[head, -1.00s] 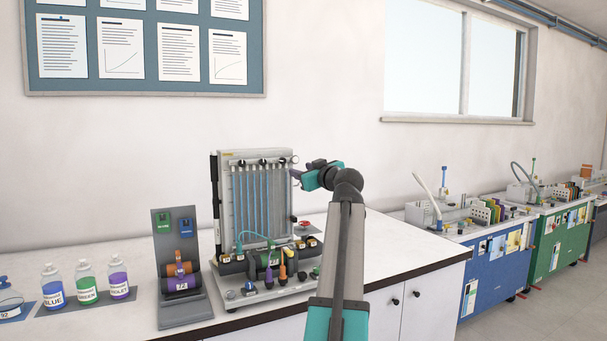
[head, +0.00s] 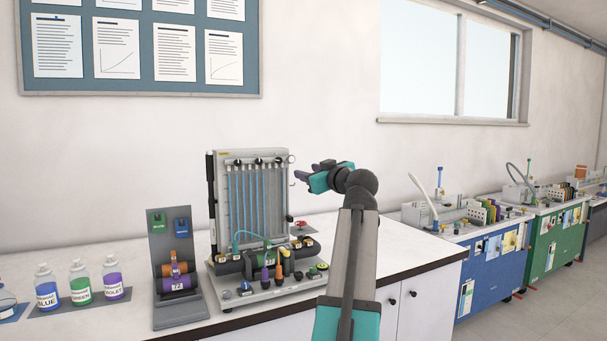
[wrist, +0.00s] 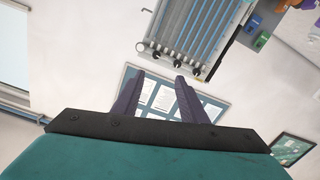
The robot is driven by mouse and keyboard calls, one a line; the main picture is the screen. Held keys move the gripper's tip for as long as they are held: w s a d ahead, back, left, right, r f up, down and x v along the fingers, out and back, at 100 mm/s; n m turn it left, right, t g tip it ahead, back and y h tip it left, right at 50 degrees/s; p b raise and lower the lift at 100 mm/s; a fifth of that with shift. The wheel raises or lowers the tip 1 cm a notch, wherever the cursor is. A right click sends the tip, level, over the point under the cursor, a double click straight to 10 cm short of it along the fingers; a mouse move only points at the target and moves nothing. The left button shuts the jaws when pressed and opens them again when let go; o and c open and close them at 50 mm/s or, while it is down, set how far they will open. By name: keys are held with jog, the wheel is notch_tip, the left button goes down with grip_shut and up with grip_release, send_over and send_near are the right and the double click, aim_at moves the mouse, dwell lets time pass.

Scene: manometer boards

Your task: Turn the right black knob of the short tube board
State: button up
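The tube board (head: 223,200) is a grey upright panel of blue-filled tubes on a grey base on the bench. Several black knobs line its top edge. The right black knob (head: 278,160) is near the board's top right corner; it also shows in the wrist view (wrist: 156,54), where the board hangs upside down at the top. My gripper (head: 297,178) is just right of the board's upper right edge, apart from it. In the wrist view its two dark purple fingers (wrist: 158,88) are spread with nothing between them. The knob is beyond the fingertips.
A grey stand (head: 160,240) with coloured clips is left of the board. Blue, green and violet bottles (head: 80,284) stand farther left. Bulbs and fittings crowd the board's base. The bench (head: 400,250) is clear on the right. Blue and green carts stand beyond.

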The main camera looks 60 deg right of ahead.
jog(key=v, duration=0.7)
jog(key=shift+b, duration=0.4)
jog(key=shift+s, duration=0.1)
jog(key=w+d+r+m+h+p, duration=0.25)
jog(key=w+d+p, duration=0.2)
jog(key=d, duration=0.35)
jog(key=w+d+f+y+p, duration=0.2)
jog(key=w+p, duration=0.4)
jog(key=w, duration=0.2)
jog(key=shift+w+p, duration=0.3)
jog(key=shift+w, duration=0.1)
